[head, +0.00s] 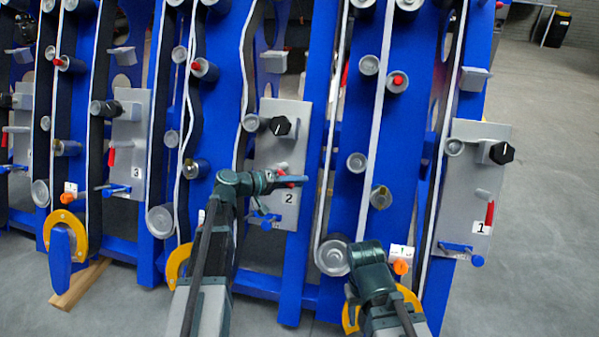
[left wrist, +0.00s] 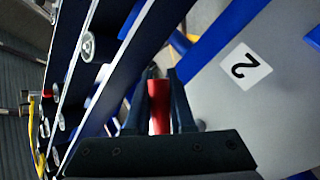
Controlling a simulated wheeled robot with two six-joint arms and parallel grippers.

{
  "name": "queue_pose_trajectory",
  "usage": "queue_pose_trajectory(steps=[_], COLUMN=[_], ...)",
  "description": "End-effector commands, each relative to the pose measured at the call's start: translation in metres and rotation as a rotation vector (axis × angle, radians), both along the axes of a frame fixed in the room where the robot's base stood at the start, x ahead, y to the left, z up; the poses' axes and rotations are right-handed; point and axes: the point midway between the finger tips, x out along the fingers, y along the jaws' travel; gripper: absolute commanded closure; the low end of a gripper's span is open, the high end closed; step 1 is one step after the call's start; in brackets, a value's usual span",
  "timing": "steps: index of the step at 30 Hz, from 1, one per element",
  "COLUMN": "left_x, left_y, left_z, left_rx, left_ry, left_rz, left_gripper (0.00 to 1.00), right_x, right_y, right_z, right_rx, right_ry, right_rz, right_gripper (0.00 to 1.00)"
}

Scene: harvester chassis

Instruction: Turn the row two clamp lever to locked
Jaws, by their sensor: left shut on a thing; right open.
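The row two panel (head: 284,140) is a grey plate with a black knob (head: 280,126) and a "2" label (head: 289,197). My left gripper (head: 292,180) is in front of this panel, just above the label. Its jaws are shut on the red handle of the clamp lever, and only a bit of red shows there in the head view. In the left wrist view the red lever handle (left wrist: 160,106) lies between the two dark fingers (left wrist: 160,100). The lever's pivot and exact angle are hidden. My right arm is at the lower right; its gripper does not show.
The row one panel (head: 478,180) at right has a red lever (head: 490,214) hanging down. The row three panel (head: 128,145) at left has a similar red lever (head: 111,157). Blue frame plates, rollers and belts surround the panels. Grey floor (head: 545,190) is clear at right.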

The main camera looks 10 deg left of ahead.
Motion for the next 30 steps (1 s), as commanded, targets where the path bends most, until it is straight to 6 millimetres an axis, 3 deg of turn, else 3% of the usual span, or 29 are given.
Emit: queue_pose_trajectory(steps=[15, 30], left_x=[-0.01, -0.015], left_y=[0.024, 0.044], left_z=[-0.017, -0.029], left_rx=[0.42, 0.699], left_ry=[-0.016, -0.026], left_rz=[-0.243, -0.405], left_gripper=[1.0, 1.0], right_x=[0.0, 0.0], right_y=[0.0, 0.0], right_z=[0.046, 0.071], right_rx=[0.0, -0.001], right_ry=[0.001, 0.002], right_rz=[0.011, 0.013], right_gripper=[0.5, 0.5])
